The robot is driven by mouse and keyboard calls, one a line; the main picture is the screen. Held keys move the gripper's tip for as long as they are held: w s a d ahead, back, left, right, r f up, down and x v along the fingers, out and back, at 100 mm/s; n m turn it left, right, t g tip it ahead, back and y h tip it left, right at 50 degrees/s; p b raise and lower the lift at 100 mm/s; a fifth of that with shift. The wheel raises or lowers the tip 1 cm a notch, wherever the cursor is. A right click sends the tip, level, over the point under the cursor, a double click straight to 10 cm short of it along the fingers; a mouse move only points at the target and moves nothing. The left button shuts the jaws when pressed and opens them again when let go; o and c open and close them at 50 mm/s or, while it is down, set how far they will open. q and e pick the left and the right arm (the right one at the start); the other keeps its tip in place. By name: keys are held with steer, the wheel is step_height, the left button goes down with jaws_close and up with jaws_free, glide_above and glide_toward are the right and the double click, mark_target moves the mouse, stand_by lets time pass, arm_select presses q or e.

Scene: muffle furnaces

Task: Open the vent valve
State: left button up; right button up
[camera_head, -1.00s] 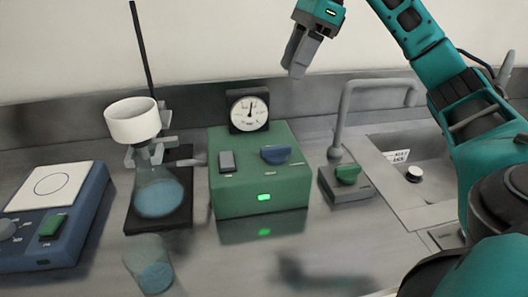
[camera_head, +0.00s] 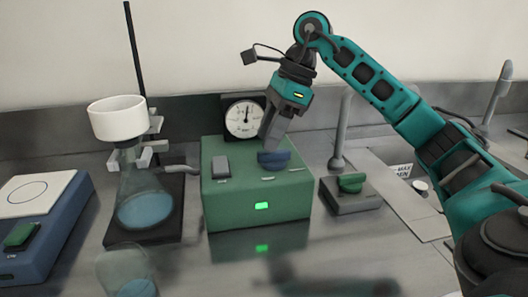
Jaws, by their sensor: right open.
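The green box (camera_head: 226,209) stands on the bench with a lit green light on its front. A grey switch (camera_head: 221,167) sits left of the knob. My left gripper is not in view.
Left of the box are a flask (camera_head: 146,205) with blue liquid and a white funnel (camera_head: 117,118), beside a stand rod (camera_head: 136,60). A beaker (camera_head: 122,268) stands in front. A blue device (camera_head: 40,225) is at far left.

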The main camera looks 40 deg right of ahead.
mark_target(261, 152)
steer(key=shift+x, duration=1.65)
jaws_close()
